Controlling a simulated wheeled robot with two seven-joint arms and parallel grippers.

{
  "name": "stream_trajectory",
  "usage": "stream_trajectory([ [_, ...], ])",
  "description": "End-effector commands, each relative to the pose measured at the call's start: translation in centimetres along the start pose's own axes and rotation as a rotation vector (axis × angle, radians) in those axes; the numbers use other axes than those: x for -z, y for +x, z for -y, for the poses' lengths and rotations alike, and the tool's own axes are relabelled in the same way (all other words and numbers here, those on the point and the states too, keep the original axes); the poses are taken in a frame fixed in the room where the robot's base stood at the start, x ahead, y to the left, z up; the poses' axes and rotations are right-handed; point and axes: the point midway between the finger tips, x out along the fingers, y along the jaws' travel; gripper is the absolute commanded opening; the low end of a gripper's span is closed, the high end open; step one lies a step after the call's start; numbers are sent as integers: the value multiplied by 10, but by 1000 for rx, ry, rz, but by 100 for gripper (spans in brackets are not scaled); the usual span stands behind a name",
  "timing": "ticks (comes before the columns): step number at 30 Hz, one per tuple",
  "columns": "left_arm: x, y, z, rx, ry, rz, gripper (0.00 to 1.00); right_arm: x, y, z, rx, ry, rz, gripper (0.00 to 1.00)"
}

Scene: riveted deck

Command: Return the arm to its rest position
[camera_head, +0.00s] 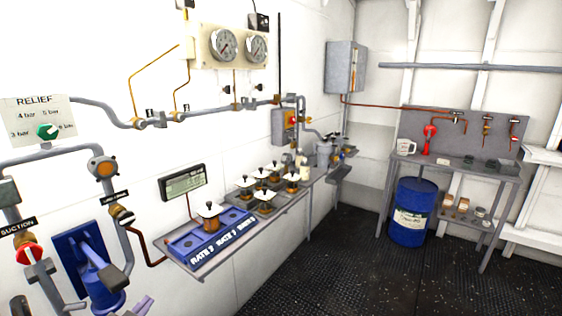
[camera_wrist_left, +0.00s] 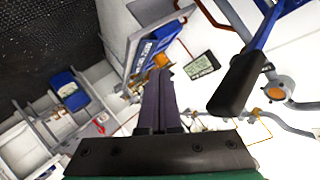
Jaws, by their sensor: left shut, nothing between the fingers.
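My left gripper (camera_head: 146,301) shows only at the bottom left edge of the head view, small and partly cut off. In the left wrist view its two dark fingers (camera_wrist_left: 160,78) are together, with nothing between them. The blue hand pump (camera_head: 78,262) on the wall is just left of the gripper in the head view. Its blue lever with a black grip (camera_wrist_left: 238,85) is close to the fingers in the wrist view, with a visible gap between them. My right gripper is in neither view.
A narrow wall shelf (camera_head: 236,247) carries a blue tray (camera_head: 184,245) and several jars with white tops. Pipes, a relief dial (camera_head: 47,131) and a display (camera_head: 183,182) are on the wall. A blue drum (camera_head: 411,228) stands by the workbench (camera_head: 462,172). The dark floor (camera_head: 330,275) is clear.

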Motion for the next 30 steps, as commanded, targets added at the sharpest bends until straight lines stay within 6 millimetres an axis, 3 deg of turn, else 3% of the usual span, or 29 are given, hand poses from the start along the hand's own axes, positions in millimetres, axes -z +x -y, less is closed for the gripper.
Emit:
stream_trajectory([
  [1,-26,-8,-17,-20,-79,113,0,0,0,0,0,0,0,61],
  [3,-58,-22,-40,-62,-152,265,0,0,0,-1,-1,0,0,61],
  [6,-89,-44,-75,-143,-227,436,0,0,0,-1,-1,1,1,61],
  [9,-109,-69,-108,-238,-285,574,0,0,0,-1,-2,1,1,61],
  [15,-128,-117,-167,-444,-359,775,0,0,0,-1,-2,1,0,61],
  [23,-200,-68,-219,-450,-338,815,0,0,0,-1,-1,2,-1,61],
  [26,-236,-56,-244,-457,-332,833,0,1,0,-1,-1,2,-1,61],
  [30,-305,-50,-286,-471,-320,869,0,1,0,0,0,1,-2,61],
])
